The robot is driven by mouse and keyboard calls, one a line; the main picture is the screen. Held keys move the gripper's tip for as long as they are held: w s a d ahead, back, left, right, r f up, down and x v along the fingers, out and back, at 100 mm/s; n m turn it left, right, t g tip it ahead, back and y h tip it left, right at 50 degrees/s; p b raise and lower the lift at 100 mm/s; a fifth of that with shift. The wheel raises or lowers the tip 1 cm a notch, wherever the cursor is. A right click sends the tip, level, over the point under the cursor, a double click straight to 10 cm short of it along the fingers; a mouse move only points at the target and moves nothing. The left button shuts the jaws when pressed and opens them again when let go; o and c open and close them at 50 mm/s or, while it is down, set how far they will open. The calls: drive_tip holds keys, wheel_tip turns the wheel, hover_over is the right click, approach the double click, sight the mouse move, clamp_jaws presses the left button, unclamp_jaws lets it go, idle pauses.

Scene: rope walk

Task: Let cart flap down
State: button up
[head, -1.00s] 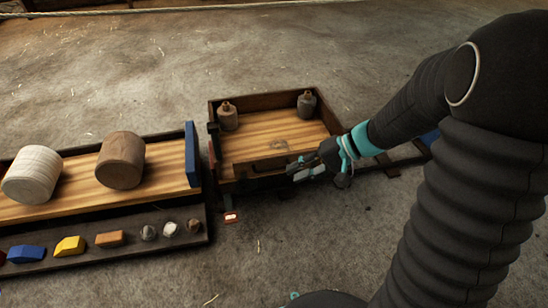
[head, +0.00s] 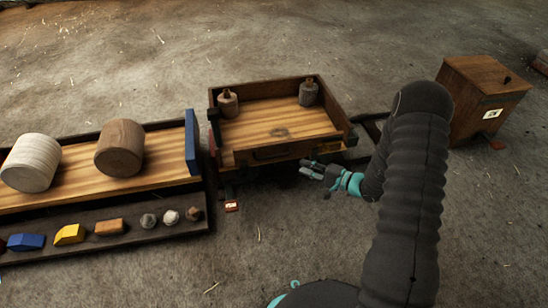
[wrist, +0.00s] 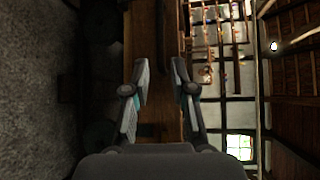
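The cart (head: 262,127) is a shallow wooden tray with dark walls, standing at centre in the head view. A dark bar like a handle (head: 272,152) runs along its near side. I cannot tell for sure which wall is the flap, or whether it is up. My gripper (head: 306,170) is just in front of the cart's near right corner, low and apart from the handle. In the wrist view my gripper (wrist: 160,78) has its two fingers spread with nothing between them. A brown wooden board (wrist: 142,40) of the cart shows beyond them.
Two grey weights (head: 228,103) (head: 309,93) stand at the cart's back. A bench (head: 75,192) to the left holds a white and a brown cylinder, with a blue end board (head: 191,143). Several small blocks lie in its front trough. A wooden box (head: 478,92) stands right. The near floor is clear.

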sight(273, 157)
drive_tip(key=x, duration=1.3)
drive_tip(key=shift+w+a, duration=0.15)
drive_tip(key=shift+a, duration=0.1)
clamp_jaws()
